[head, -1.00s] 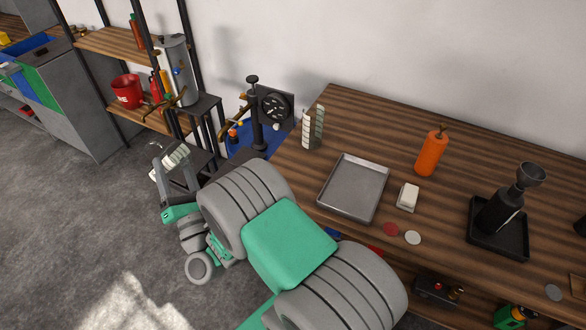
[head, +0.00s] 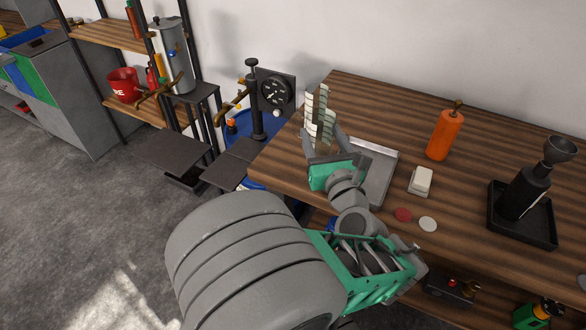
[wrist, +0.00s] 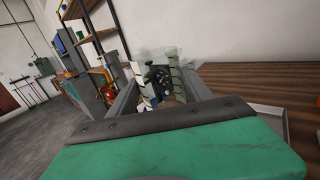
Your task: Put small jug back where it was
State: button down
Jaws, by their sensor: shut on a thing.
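My gripper (head: 320,118) is raised over the left end of the wooden table, its fingers pointing up and away. It also shows in the wrist view (wrist: 158,82), with pale ridged pads close together. It is shut on what looks like the small jug (wrist: 155,62), a pale see-through shape between the pads. The jug's outline is faint against the dark gauge behind, and I cannot make it out surely in the head view. Whether it touches the table is not clear.
A grey metal tray (head: 384,172) lies just right of my gripper, partly hidden by it. A white block (head: 421,181), an orange bottle (head: 444,132) and a dark grinder-like device (head: 524,192) stand farther right. A press with a round gauge (head: 274,92) is left of the table.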

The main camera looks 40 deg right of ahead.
jog(key=shift+s+a+f, duration=0.15)
jog(key=shift+s+f, duration=0.2)
jog(key=shift+s, duration=0.2)
jog(key=shift+f+g, duration=0.15)
jog(key=shift+g, duration=0.15)
jog(key=w+d+f, duration=0.1)
jog(key=w+f, duration=0.2)
jog(key=w, duration=0.1)
jog(key=w+d+f+b, duration=0.1)
jog(key=w+f, duration=0.2)
jog(key=w, duration=0.1)
jog(key=w+d+f+b, duration=0.1)
jog(key=w+f, duration=0.2)
jog(key=w, duration=0.2)
jog(key=shift+w+d+f, duration=0.1)
jog(key=shift+d+f, duration=0.1)
jog(key=shift+f, duration=0.05)
notch_tip(320, 180, down, 3)
jog(key=shift+w+f+b, duration=0.1)
jog(key=shift+f+b, duration=0.1)
jog(key=shift+b, duration=0.9)
jog(key=shift+r, duration=0.1)
